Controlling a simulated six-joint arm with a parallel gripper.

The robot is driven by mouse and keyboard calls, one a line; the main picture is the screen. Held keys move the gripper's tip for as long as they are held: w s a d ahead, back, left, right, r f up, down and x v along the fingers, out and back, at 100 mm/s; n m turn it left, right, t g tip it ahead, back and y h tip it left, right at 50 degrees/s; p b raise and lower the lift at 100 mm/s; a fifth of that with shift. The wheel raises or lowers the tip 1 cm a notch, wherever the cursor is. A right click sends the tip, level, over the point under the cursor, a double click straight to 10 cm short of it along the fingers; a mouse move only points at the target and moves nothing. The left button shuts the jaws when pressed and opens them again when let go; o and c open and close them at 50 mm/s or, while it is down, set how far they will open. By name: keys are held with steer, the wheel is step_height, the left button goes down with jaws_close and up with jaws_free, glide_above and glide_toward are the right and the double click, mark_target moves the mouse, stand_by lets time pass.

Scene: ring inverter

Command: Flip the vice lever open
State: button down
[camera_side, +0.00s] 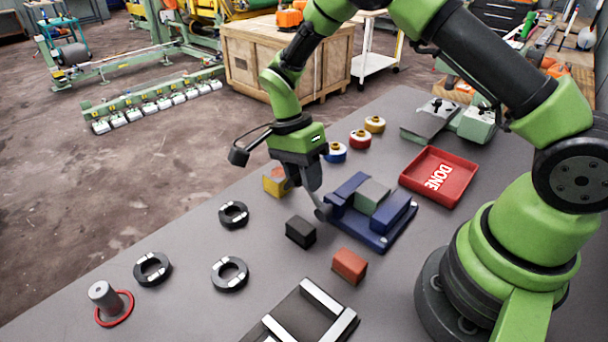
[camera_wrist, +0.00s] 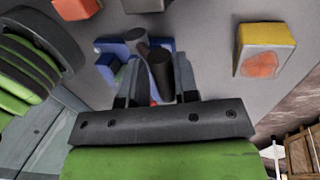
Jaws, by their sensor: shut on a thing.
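The blue vice (camera_side: 385,232) sits on the grey table with a grey-green block (camera_side: 372,195) between its jaws. Its grey lever (camera_side: 323,211) is at the vice's left end, low beside my gripper (camera_side: 315,196). In the wrist view the lever (camera_wrist: 160,72) shows as a dark round-ended bar between the two fingers of my gripper (camera_wrist: 160,88), with the blue vice (camera_wrist: 107,68) behind it. My gripper is shut on the lever, pointing down. The fingers hide part of the lever and of the vice's left end.
A yellow block with an orange face (camera_wrist: 262,52) stands close to my gripper. A black block (camera_side: 300,232) and a red block (camera_side: 350,266) lie in front of the vice. The red DONE tray (camera_side: 462,160) is behind right.

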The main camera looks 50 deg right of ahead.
mark_target(318, 199)
steer(key=s+t, duration=0.1)
steer(key=s+r+t, duration=0.1)
steer(key=t, duration=0.1)
steer(key=shift+s+d+r+t, duration=0.2)
steer(key=shift+s+t, duration=0.25)
steer(key=shift+t, duration=0.65)
steer(key=shift+s+t, duration=0.1)
steer(key=shift+t, duration=0.2)
steer(key=shift+s+a, duration=0.1)
steer(key=shift+a, duration=0.15)
steer(key=c, duration=0.9)
jaws_free()
steer(key=shift+r, duration=0.2)
steer(key=r, duration=0.3)
steer(key=s+r, duration=0.1)
steer(key=r, duration=0.2)
steer(key=s+r, duration=0.1)
steer(key=r, duration=0.2)
steer(key=shift+r, duration=0.25)
